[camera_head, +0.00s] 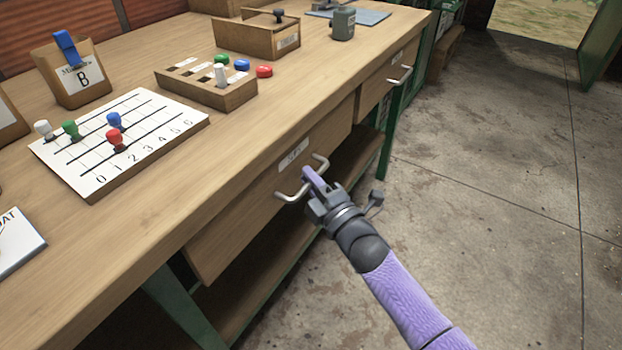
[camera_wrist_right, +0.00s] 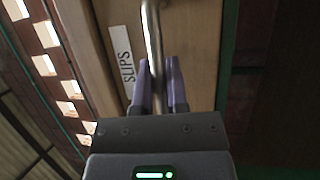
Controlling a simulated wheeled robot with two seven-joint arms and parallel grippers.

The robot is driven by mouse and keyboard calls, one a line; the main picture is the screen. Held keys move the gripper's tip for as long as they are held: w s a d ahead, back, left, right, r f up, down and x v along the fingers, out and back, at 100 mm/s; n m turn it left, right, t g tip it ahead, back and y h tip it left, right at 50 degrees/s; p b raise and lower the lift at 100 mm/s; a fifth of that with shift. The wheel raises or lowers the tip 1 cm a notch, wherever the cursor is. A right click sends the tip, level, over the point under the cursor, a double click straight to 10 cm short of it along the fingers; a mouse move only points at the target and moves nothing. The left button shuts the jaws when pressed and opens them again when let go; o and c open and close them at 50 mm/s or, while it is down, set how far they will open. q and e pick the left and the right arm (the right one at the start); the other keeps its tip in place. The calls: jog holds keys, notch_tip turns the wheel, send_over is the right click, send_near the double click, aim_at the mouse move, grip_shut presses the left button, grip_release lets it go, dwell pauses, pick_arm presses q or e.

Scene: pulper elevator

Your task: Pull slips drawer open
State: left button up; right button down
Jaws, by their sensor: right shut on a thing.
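The slips drawer (camera_head: 245,222) is a wooden front under the near edge of the workbench, with a white label (camera_head: 293,155) on it. The label reads SLIPS in the right wrist view (camera_wrist_right: 122,60). Its metal bar handle (camera_head: 290,197) also shows in the wrist view (camera_wrist_right: 152,28). My right gripper (camera_head: 312,178) is at the handle, its purple fingers on either side of the bar and shut on it, as the wrist view (camera_wrist_right: 162,78) also shows. I cannot tell whether the drawer stands slightly out. My left gripper is not in view.
The workbench (camera_head: 130,225) carries a numbered board (camera_head: 150,140) with coloured pegs, a wooden peg tray (camera_head: 205,90), a card holder (camera_head: 72,80) and an open box (camera_head: 255,38). A second drawer handle (camera_head: 400,75) is further right. The concrete floor (camera_head: 480,200) in front is clear.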

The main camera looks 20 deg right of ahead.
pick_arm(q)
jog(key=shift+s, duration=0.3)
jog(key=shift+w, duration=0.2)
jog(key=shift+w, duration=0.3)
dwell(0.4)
